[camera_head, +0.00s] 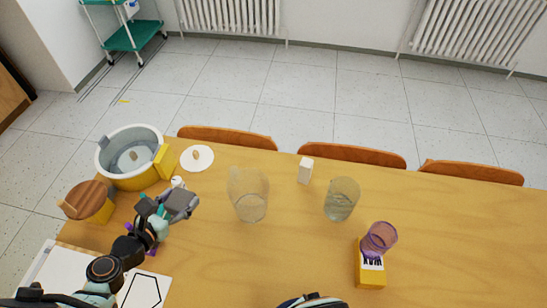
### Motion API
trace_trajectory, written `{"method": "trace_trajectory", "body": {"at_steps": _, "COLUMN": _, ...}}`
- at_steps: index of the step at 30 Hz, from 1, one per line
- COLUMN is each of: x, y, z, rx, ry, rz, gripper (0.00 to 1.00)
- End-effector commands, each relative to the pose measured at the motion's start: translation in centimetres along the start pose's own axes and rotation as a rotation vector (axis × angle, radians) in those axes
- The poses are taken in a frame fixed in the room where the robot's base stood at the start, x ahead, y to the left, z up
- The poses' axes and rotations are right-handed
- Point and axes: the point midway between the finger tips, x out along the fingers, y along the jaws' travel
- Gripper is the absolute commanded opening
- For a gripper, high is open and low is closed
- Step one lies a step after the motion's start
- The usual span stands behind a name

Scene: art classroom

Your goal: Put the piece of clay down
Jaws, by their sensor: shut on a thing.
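My gripper (180,203) is at the left of the wooden table, above its top, just below and right of the yellow-and-grey pot. It is shut on the piece of clay, which the gripper mostly hides. A small whitish lump (178,182) shows at the gripper's upper edge; I cannot tell if this is the clay or something behind it. The height of the gripper above the table (290,260) is hard to judge.
A yellow-and-grey pot (130,178), a white disc (197,158) and a wooden-topped yellow container (88,201) are near my gripper. Purple bits show beneath my arm.

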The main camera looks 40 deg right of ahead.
Motion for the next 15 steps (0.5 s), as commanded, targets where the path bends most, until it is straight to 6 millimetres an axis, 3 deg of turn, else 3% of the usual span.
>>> {"method": "trace_trajectory", "body": {"at_steps": 5, "x": 5.5, "y": -2.0, "z": 2.1, "rx": 0.070, "ry": 0.004, "rz": -0.159, "gripper": 0.15}}
{"method": "trace_trajectory", "body": {"at_steps": 8, "x": 9.5, "y": -4.2, "z": 3.7, "rx": 0.123, "ry": 0.005, "rz": -0.277, "gripper": 0.15}}
{"method": "trace_trajectory", "body": {"at_steps": 11, "x": 14.0, "y": -7.6, "z": 5.4, "rx": 0.182, "ry": 0.008, "rz": -0.414, "gripper": 0.15}}
{"method": "trace_trajectory", "body": {"at_steps": 15, "x": 19.7, "y": -14.0, "z": 7.7, "rx": 0.267, "ry": 0.008, "rz": -0.610, "gripper": 0.15}}
